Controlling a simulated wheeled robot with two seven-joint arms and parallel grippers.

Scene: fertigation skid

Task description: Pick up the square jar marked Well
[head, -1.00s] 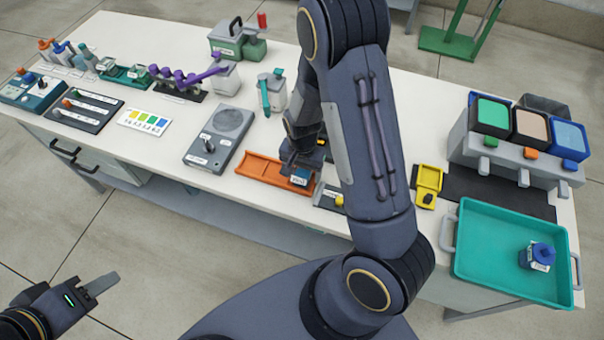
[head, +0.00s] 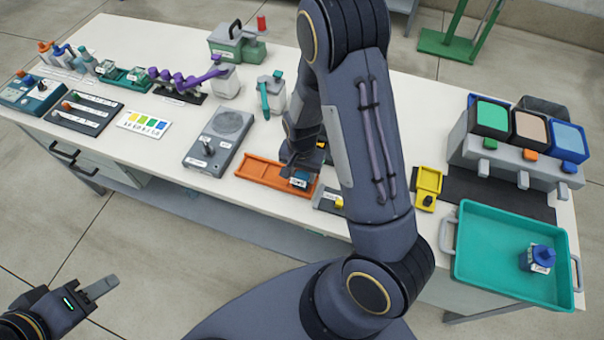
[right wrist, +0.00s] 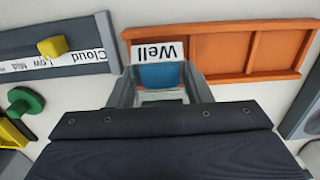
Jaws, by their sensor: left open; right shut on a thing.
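The square jar marked Well (right wrist: 160,76) shows in the right wrist view, with a white label reading "Well" and blue below it. It also shows in the head view (head: 300,180), at the right end of the orange tray (head: 262,172). My right gripper (right wrist: 160,92) is shut on the jar, with one finger on each side of it. I cannot tell whether the jar touches the tray. In the head view my right gripper (head: 300,165) is partly hidden by my right arm. My left gripper (head: 103,287) is open and empty, off the table at lower left.
A grey strip marked Cloud (right wrist: 60,50) with a yellow slider lies beside the orange tray. A grey device with a round plate (head: 220,140) stands left of it. A teal tray (head: 490,265) holding a blue-capped jar (head: 540,258) is at the right.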

